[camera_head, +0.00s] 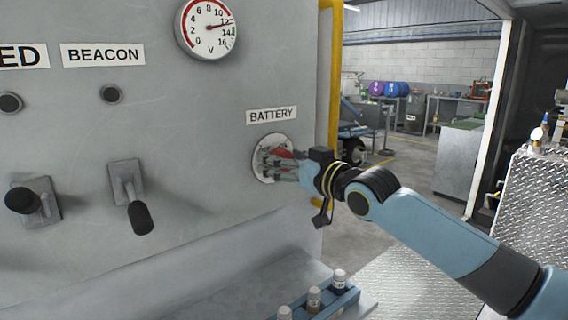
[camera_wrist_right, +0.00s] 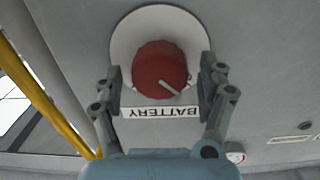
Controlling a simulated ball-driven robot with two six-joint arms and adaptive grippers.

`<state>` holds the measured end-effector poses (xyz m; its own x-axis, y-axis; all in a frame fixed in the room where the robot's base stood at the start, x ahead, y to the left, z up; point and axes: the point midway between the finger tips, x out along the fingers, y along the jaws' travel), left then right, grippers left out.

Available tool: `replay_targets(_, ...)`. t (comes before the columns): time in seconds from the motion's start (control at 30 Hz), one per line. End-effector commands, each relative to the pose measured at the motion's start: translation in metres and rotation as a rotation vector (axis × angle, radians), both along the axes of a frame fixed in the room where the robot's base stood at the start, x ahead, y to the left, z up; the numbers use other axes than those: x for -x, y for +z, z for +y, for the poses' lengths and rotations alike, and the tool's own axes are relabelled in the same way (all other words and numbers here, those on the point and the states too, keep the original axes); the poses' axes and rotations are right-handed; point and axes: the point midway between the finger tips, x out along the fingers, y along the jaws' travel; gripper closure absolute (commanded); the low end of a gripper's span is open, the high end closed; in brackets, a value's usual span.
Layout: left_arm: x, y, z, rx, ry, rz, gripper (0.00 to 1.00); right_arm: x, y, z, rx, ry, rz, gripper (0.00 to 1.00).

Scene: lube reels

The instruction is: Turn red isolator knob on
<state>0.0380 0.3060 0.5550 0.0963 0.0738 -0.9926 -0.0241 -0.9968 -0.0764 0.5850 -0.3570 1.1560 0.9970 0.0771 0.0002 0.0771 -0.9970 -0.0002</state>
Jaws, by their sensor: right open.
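The red isolator knob (camera_wrist_right: 158,70) sits on a round white plate (camera_wrist_right: 125,45) on the grey panel, beside the BATTERY label (camera_wrist_right: 160,112). A white line on the knob points to the lower right in the wrist view. In the head view the knob (camera_head: 283,154) is partly hidden behind my right gripper (camera_head: 268,160). My right gripper (camera_wrist_right: 160,88) is open, with one finger on each side of the knob. Gaps show between the fingers and the knob in the wrist view. My left gripper is not in view.
A voltmeter (camera_head: 207,28) is above left of the knob. Two levers (camera_head: 140,215) (camera_head: 25,200) stick out from the panel on the left. A blue rack (camera_head: 335,300) with several small bottles stands on the ledge below. A yellow rail (camera_head: 335,80) runs along the panel's right edge.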

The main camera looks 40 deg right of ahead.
Motion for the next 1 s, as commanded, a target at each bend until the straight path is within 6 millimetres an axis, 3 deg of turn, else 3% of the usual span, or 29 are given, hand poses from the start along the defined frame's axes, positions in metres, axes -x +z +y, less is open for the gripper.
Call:
replay_targets(0.17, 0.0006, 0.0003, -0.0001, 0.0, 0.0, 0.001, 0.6, 0.0001, 0.0002, 0.0, 0.0, 0.0, 0.0, 0.25)
replay_targets(0.6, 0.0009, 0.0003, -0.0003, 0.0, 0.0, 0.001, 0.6, 0.0003, 0.0, -0.0001, 0.0, 0.0, 0.0, 0.81)
replay_targets(1.0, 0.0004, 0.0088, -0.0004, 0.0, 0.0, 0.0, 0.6, 0.0002, 0.0013, -0.0006, -0.078, 0.0, 0.008, 0.82)
